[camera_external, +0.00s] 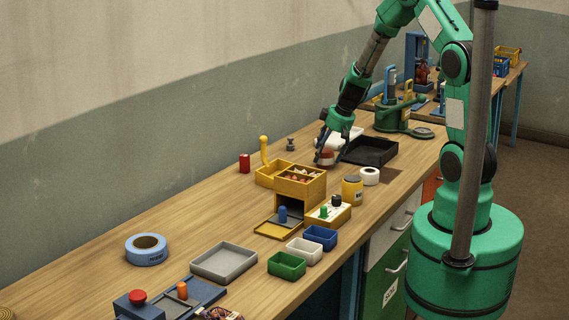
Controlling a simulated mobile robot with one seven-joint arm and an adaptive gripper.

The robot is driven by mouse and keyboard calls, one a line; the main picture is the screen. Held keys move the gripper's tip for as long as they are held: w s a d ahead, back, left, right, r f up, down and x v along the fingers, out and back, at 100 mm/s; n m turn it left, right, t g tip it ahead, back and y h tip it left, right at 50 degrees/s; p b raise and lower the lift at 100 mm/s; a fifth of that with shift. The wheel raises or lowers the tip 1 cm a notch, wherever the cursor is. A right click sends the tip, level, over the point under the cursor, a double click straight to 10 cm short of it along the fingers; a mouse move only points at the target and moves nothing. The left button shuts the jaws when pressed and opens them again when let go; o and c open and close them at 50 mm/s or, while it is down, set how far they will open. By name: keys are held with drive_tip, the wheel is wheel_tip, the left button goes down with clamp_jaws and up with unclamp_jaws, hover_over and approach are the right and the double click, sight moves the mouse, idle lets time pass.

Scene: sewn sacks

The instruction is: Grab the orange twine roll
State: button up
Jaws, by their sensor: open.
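My gripper (326,156) points down at the far part of the bench, with its fingers open around or just above a small reddish-and-white round thing (325,159). The fingers partly hide this thing. It may be the orange twine roll, but it is too small to be sure, and I cannot tell whether the fingers touch it. A white roll (370,176) lies to the right of it, and a blue tape roll (147,249) lies at the near left.
A yellow drawer box (291,186) and a yellow jar (352,190) stand in front. A grey tray (224,262) and small green, white and blue bins are nearer. The bench's left side is mostly clear.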

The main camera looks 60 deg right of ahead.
sight(325, 149)
drive_tip(key=shift+f, duration=0.1)
idle(0.5)
drive_tip(key=c, duration=1.2)
wheel_tip(325, 149, up, 10)
drive_tip(key=shift+r+p, duration=0.1)
drive_tip(key=shift+p, duration=1)
